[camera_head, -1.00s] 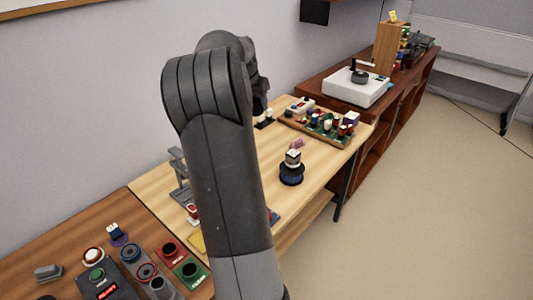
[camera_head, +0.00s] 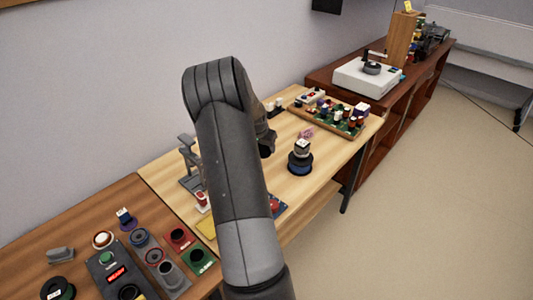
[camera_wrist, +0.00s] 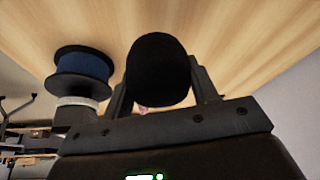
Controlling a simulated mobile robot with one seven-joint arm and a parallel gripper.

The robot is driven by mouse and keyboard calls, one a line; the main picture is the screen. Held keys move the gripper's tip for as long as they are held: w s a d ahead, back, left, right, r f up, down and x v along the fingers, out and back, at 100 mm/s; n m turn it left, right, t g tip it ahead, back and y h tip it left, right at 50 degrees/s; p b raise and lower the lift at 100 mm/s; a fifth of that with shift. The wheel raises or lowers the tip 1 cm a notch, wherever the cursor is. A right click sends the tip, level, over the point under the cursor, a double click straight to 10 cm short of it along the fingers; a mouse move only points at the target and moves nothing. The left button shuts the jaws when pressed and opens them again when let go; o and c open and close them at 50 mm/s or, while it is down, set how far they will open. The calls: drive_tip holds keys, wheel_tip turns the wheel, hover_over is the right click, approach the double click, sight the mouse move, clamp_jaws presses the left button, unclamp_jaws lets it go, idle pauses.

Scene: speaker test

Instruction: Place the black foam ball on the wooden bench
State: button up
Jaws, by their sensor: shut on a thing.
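The black foam ball (camera_wrist: 160,70) is between the two fingers of my gripper (camera_wrist: 161,88) in the wrist view. My gripper is shut on it. The light wooden bench (camera_wrist: 250,35) fills the upper part of that view; whether the ball touches it, I cannot tell. In the head view the bench (camera_head: 328,172) runs along the wall, and part of my gripper (camera_head: 266,140) shows beside my arm, above the bench. My arm hides part of the bench, and I cannot make out the ball there.
A blue and black spool (camera_head: 300,163) with a pale block (camera_head: 302,147) on it stands close by; the spool (camera_wrist: 83,68) also shows left of the ball. A tray of small parts (camera_head: 335,120) and a grey stand (camera_head: 190,165) are on the bench.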

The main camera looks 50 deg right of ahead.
drive_tip(key=shift+f, duration=2.55)
drive_tip(key=o, duration=0.9)
drive_tip(key=shift+f, duration=0.1)
drive_tip(key=shift+o, duration=0.2)
drive_tip(key=v, duration=1.2)
drive_tip(key=shift+r, duration=0.25)
